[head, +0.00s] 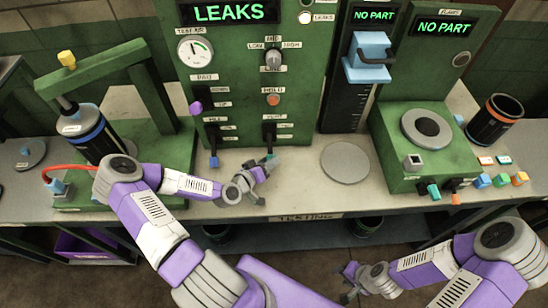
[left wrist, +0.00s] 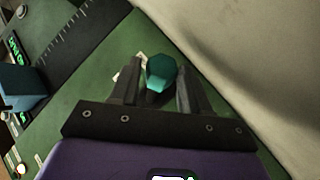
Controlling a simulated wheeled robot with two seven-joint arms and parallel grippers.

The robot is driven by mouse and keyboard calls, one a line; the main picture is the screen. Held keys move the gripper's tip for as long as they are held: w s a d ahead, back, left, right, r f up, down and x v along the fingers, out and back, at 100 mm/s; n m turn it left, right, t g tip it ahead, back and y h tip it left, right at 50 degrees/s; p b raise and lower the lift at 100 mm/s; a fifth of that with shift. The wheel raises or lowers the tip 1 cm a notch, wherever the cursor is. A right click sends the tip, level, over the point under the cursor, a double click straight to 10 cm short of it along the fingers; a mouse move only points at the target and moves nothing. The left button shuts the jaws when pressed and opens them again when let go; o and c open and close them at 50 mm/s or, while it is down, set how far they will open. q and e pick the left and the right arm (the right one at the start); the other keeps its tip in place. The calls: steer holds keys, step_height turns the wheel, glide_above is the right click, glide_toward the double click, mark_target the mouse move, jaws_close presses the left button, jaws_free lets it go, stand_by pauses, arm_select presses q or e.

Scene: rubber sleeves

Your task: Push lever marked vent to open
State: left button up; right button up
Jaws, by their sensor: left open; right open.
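The green test panel (head: 238,60) carries several small levers. A teal-tipped lever (head: 271,156) hangs at the panel's lower right. My left gripper (head: 268,168) is open at this lever, just above the bench. In the left wrist view the teal knob (left wrist: 161,72) sits between the open fingers (left wrist: 158,88), with no clear grip on it. A blue-tipped lever (head: 213,161) and a purple-tipped lever (head: 197,107) are to the left. My right gripper (head: 350,283) is open, low in front of the bench.
An orange knob (head: 273,99) is above the teal lever. A grey disc (head: 345,162) lies on the bench to the right. A green station (head: 425,150) with colored levers stands further right. A press with a dark cylinder (head: 92,132) stands at the left.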

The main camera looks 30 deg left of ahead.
arm_select(q)
steer(key=shift+x, duration=2)
jaws_close()
